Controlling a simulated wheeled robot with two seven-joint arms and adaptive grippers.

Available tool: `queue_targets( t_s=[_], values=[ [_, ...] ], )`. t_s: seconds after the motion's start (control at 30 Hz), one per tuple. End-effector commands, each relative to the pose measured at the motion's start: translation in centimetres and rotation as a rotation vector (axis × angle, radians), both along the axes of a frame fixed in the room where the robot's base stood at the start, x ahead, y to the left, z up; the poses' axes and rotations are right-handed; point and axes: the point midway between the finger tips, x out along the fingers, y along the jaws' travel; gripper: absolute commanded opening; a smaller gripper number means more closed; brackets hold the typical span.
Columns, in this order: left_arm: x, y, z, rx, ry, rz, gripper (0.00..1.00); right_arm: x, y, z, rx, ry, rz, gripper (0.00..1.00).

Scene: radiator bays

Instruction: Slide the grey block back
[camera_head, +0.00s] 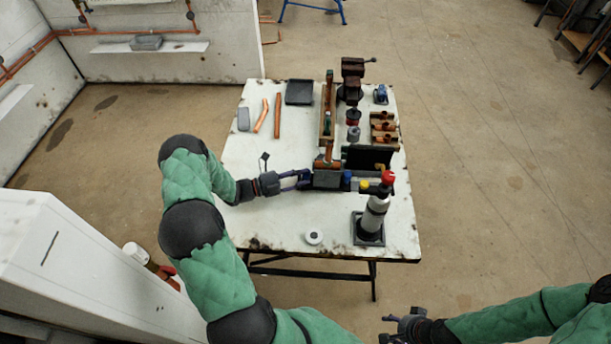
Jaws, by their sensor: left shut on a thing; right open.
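The grey block (327,181) lies on the white table near its middle, just in front of an upright copper fitting (326,160). My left gripper (303,180) reaches in from the left, low over the table, and its fingers are shut at the block's left end. The fingertips are small here, and the exact contact is hard to see. My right gripper (397,322) is open and empty, off the table at the bottom right.
A torch bottle (374,213) with a red top stands to the right of the block. A dark upright plate (366,157) stands behind it. A white roll (314,237) lies in front. Copper pipes (277,116), a black tray (299,92) and a vise (352,80) are farther back. The table's front left is clear.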

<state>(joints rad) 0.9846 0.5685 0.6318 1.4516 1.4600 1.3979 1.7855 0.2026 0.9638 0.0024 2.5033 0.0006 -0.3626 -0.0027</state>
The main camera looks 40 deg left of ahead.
Motion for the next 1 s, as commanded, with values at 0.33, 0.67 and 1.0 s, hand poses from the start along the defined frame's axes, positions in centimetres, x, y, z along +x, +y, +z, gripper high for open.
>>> queue_targets(
  t_s=[0.33,0.67,1.0],
  values=[
    [0.1,0.5,0.4,0.006,-0.009,0.007,0.51,0.0,0.0,0.0,0.000,0.000,0.000,0.55],
    [-0.7,0.9,0.2,0.004,-0.004,0.006,0.51,0.0,0.0,0.0,0.000,0.000,0.000,0.55],
    [-5.9,4.8,0.2,0.004,-0.004,0.010,0.51,0.0,0.0,0.0,0.000,0.000,0.000,0.55]
  ],
)
